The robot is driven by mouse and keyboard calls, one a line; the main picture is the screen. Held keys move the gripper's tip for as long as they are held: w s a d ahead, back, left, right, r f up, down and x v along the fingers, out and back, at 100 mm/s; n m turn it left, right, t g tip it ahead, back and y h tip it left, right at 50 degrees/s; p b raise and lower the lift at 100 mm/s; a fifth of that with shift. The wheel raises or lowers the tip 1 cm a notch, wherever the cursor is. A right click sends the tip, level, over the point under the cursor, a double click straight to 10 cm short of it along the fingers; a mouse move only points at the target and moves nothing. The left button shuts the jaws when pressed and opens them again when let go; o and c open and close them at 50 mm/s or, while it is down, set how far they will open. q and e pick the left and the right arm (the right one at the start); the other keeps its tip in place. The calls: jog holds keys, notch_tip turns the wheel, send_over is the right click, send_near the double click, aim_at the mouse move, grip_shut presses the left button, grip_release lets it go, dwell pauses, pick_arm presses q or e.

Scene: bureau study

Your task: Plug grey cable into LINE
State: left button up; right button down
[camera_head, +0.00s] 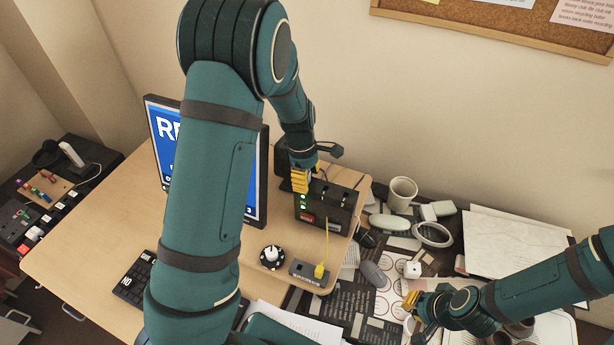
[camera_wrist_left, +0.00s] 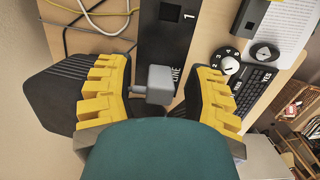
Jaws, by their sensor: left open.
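The grey plug (camera_wrist_left: 160,84) sits between the yellow fingers of my left gripper (camera_wrist_left: 158,98) in the left wrist view. A gap shows on both sides of it, and a short grey stub sticks out to its left. It lies over the black box (camera_wrist_left: 165,40), beside the printed word LINE; I cannot tell whether it is seated in a socket. In the head view my left gripper (camera_head: 302,178) is at the back left of the black box (camera_head: 328,207), and the plug is hidden. My right gripper (camera_head: 411,301) hangs over the cluttered right side; its jaw opening is unclear.
A monitor (camera_head: 161,130) stands left of the box, partly behind my left arm. A yellow cable runs to a small grey box (camera_head: 311,273) in front, near a round dial (camera_head: 272,257). A mug (camera_head: 402,193) and several small items crowd the right.

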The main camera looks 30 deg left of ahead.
pick_arm(q)
notch_tip(320, 180, up, 12)
jog(key=a, duration=0.1)
jog(key=shift+a, duration=0.25)
jog(key=shift+f, duration=0.1)
pick_arm(e)
jog(key=shift+f, duration=0.1)
